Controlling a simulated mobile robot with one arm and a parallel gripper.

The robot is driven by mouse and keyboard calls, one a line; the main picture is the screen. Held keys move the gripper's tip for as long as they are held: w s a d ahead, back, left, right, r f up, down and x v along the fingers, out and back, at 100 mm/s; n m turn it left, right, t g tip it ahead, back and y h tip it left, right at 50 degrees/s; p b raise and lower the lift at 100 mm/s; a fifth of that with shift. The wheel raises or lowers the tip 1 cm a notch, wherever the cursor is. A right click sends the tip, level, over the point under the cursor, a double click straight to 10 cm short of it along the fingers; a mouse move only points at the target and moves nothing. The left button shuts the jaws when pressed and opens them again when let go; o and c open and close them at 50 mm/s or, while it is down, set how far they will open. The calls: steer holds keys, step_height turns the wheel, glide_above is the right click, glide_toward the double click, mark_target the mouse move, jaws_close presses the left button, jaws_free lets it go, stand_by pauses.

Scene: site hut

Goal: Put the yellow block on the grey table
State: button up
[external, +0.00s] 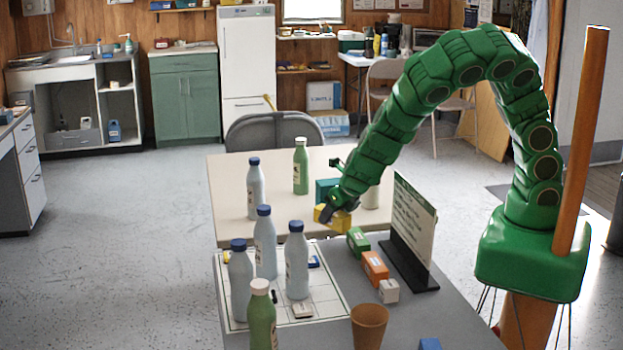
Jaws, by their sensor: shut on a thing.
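My gripper (338,206) is at the end of the green arm, near the middle of the picture, pointing down and to the left. It is shut on the yellow block (341,219), and the dark fingers hide part of it. The block appears near where the cream table (230,182) meets the grey table (455,322). Its height above the tops is hard to tell. The grey table is in the foreground.
A green block (358,240), an orange block (375,267) and a white block (389,291) stand in a row beside a sign (414,222). Several bottles crowd the left on a white gridded mat (335,295). A brown cup (369,326) stands in front. A teal block (325,190) is behind my gripper.

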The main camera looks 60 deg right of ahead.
mark_target(339, 230)
steer(key=s+a+m+g+h, duration=0.1)
steer(key=m+g, duration=0.2)
steer(key=m, duration=0.5)
steer(key=s+a+m+g+h, duration=0.1)
steer(key=m+g, duration=0.3)
steer(key=m, duration=0.3)
steer(key=s+a+f+m+g+h, duration=0.1)
steer(key=a+m+g, duration=0.1)
steer(key=m, duration=0.6)
steer(key=shift+m+g+h, duration=0.3)
steer(key=shift+g, duration=0.5)
steer(key=s+a+r+m+y, duration=0.3)
steer(key=s+a+m+y, duration=0.7)
steer(key=s+a+m, duration=0.65)
steer(key=shift+w+d+f+m, duration=0.4)
steer(key=shift+d+f, duration=0.1)
steer(key=shift+f, duration=1)
steer(key=shift+w+d+f+m, duration=0.4)
steer(key=shift+d+f+m, duration=0.1)
steer(key=shift+f, duration=0.95)
steer(key=shift+w+d+f+m, duration=0.4)
steer(key=shift+d+f, duration=0.1)
steer(key=shift+f, duration=1)
